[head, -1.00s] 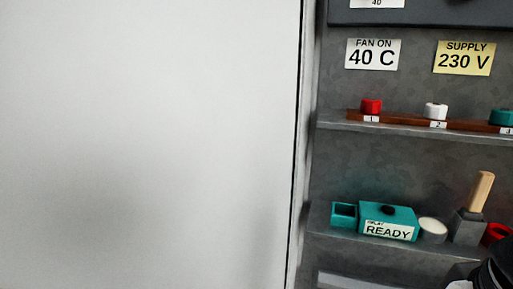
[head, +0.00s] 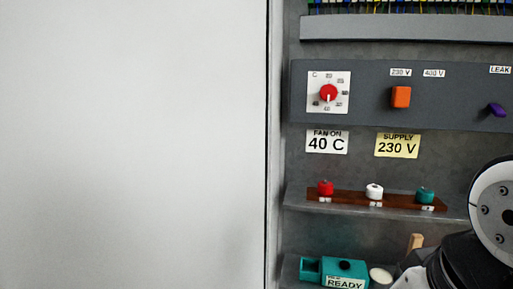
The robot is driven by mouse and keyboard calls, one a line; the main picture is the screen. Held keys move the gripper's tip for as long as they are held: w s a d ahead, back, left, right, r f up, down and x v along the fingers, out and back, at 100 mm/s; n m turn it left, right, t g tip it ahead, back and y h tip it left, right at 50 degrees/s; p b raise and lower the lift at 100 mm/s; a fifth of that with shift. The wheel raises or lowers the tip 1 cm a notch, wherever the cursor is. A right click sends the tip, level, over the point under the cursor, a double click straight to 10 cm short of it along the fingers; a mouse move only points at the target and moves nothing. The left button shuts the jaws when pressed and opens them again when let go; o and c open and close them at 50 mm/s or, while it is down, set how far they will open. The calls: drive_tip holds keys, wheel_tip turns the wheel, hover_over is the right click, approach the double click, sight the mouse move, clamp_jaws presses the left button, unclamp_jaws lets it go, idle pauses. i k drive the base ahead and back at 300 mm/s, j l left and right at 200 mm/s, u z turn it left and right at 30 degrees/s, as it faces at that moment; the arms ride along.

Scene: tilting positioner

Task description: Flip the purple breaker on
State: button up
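The purple breaker (head: 497,110) is a small purple lever on the dark grey panel (head: 450,104), close to the right edge of the head view. It sits below a white label (head: 500,70) reading LEAK. The lever looks tilted, but I cannot tell whether it is on or off. Part of my arm (head: 490,215) shows at the lower right, below the breaker and apart from it in the picture. My gripper's fingers are not in view.
The panel also has a red dial (head: 328,93) and an orange switch (head: 401,97). Below, a wooden strip (head: 350,197) holds red, white and teal knobs. A teal READY box (head: 345,270) stands on the lower shelf. A pale door or wall (head: 130,140) fills the left.

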sight(498, 111)
drive_tip(key=z, duration=1.05)
